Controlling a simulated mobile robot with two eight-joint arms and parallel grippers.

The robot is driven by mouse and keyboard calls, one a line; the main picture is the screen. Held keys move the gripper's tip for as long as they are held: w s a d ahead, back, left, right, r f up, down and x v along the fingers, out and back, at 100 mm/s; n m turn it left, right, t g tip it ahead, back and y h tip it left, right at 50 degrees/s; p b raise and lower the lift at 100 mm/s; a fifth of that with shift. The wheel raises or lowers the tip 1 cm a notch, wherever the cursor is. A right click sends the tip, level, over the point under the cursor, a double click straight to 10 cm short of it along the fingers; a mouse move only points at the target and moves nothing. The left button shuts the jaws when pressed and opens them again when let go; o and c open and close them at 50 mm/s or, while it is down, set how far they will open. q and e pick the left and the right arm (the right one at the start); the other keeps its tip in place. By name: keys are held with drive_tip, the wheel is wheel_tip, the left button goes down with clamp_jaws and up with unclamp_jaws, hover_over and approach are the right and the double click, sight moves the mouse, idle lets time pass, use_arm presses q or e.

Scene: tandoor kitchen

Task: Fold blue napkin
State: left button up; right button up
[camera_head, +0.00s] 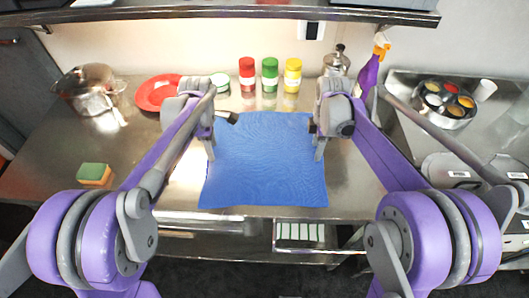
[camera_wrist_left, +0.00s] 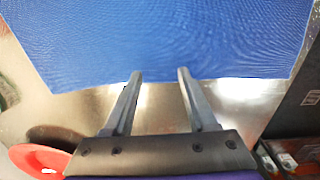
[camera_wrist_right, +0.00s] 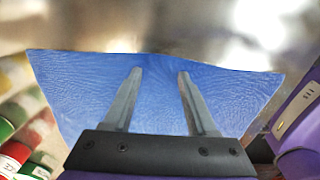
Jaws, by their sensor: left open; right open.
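The blue napkin (camera_head: 264,165) lies spread out flat on the steel counter, reaching to its front edge. My left gripper (camera_head: 212,157) is over the napkin's left edge in the head view. In the left wrist view its open fingers (camera_wrist_left: 160,74) point at the napkin's edge (camera_wrist_left: 170,40), with bare steel beneath them. My right gripper (camera_head: 319,158) is near the napkin's right edge in the head view. In the right wrist view its open fingers (camera_wrist_right: 160,72) show over the napkin (camera_wrist_right: 155,95), tips close to its edge. Both grippers are empty.
Red (camera_head: 247,74), green (camera_head: 270,75) and yellow (camera_head: 293,75) jars stand behind the napkin. A red plate (camera_head: 157,93) and a pot (camera_head: 90,90) are at left, with a sponge (camera_head: 95,174) in front. A purple spray bottle (camera_head: 370,72) and spice tin (camera_head: 445,104) are at right.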

use_arm(q)
drive_tip(key=shift+f, duration=0.25)
use_arm(e)
drive_tip(key=shift+f, duration=0.25)
use_arm(q)
drive_tip(key=shift+s+r, duration=0.1)
drive_tip(key=shift+s, duration=0.05)
drive_tip(key=shift+c, duration=1.1)
use_arm(e)
drive_tip(key=shift+s+r, duration=0.1)
drive_tip(key=shift+s, duration=0.05)
drive_tip(key=shift+c, duration=1.1)
use_arm(q)
clamp_jaws()
use_arm(e)
clamp_jaws()
